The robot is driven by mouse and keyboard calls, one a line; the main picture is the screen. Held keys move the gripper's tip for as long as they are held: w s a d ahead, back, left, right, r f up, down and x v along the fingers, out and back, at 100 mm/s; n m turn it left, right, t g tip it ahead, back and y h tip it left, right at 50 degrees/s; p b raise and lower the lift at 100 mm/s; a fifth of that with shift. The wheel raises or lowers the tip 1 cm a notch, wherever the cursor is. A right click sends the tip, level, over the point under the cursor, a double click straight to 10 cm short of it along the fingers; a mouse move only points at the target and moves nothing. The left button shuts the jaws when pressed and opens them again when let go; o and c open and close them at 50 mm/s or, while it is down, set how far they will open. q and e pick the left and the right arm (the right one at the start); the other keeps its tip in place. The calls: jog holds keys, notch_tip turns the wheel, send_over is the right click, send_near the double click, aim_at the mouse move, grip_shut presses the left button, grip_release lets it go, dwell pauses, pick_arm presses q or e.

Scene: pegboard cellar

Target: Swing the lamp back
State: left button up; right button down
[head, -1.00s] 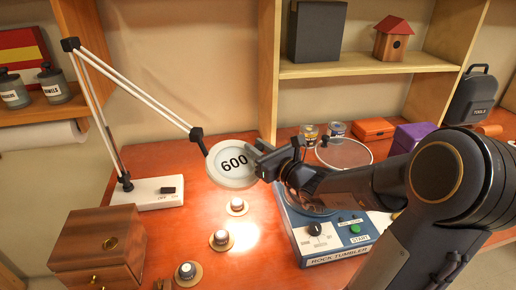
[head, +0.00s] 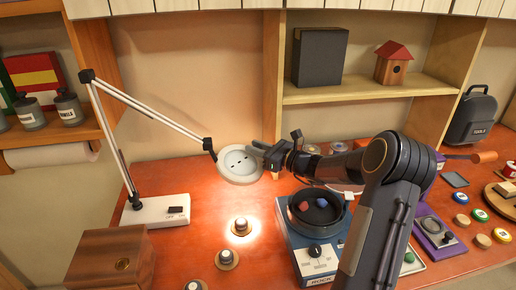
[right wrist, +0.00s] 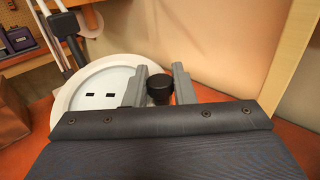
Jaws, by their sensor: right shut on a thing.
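The desk lamp has a white base (head: 155,211) with a switch, a long jointed white arm (head: 150,110) and a round white head (head: 239,167). The head is raised above the red-brown worktop, and a bright patch of light falls below it. My right gripper (head: 266,155) is at the right edge of the head. In the right wrist view, its two grey fingers (right wrist: 160,84) are on either side of a black knob (right wrist: 159,92) at the rim of the lamp head (right wrist: 95,98). My left gripper is out of view.
A blue rock tumbler (head: 318,262) with an open dark bowl holding red and blue pieces stands under my right forearm. Several round knobs (head: 227,259) lie front centre. A wooden box (head: 110,258) is front left. A shelf (head: 370,88) and the wall close the back.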

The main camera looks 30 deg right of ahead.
jog(key=c, duration=1.5)
grip_release()
jog(key=shift+w+d+r, duration=0.1)
jog(key=shift+w+r, duration=0.05)
jog(key=shift+r, duration=0.15)
jog(key=shift+c, duration=0.2)
jog(key=shift+o, duration=1.4)
jog(key=shift+w+f, duration=0.25)
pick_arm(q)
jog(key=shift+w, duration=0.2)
pick_arm(e)
jog(key=shift+s, duration=0.15)
jog(key=shift+s+d, duration=0.3)
jog(key=shift+s, duration=0.15)
pick_arm(q)
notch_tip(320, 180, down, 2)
jog(key=shift+b, duration=1)
pick_arm(e)
jog(key=v, duration=0.6)
jog(key=shift+s, duration=0.4)
